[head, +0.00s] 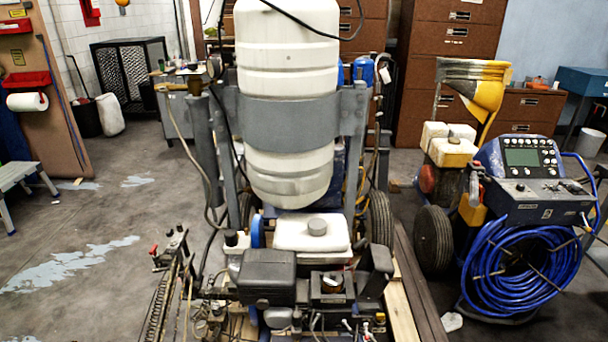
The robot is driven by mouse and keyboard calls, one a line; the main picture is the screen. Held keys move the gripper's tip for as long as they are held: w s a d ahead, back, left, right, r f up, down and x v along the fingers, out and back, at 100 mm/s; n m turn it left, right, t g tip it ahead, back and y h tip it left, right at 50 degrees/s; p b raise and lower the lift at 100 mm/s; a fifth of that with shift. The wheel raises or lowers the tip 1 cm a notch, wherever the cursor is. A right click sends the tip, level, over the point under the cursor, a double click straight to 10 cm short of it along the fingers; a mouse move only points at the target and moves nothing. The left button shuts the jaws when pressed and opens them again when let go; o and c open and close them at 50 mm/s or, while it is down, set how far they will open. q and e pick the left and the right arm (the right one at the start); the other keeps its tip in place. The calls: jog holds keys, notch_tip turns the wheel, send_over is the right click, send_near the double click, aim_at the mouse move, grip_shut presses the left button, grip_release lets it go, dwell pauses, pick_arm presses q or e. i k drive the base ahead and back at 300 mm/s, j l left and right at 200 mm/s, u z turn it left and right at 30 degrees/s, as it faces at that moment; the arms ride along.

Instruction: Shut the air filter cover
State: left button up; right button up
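The line striper stands in front of me with a tall white tank (289,160) and a small engine low at the bottom centre. A black boxy housing (267,275) on the engine's left side looks like the air filter cover. I cannot tell from this view whether it is shut or slightly open. The white fuel tank (296,236) with a grey cap sits just behind it. Neither of my grippers is in view, and nothing of mine touches the engine.
A second machine with a control panel (522,157) and a coiled blue hose (520,270) stands at the right. A spray arm with springs and hoses (165,290) sticks out left of the engine. Wooden planks (402,305) lie at its right. The floor at the left is mostly clear.

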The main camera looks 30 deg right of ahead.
aim_at(375, 269)
jog(key=z, duration=1.35)
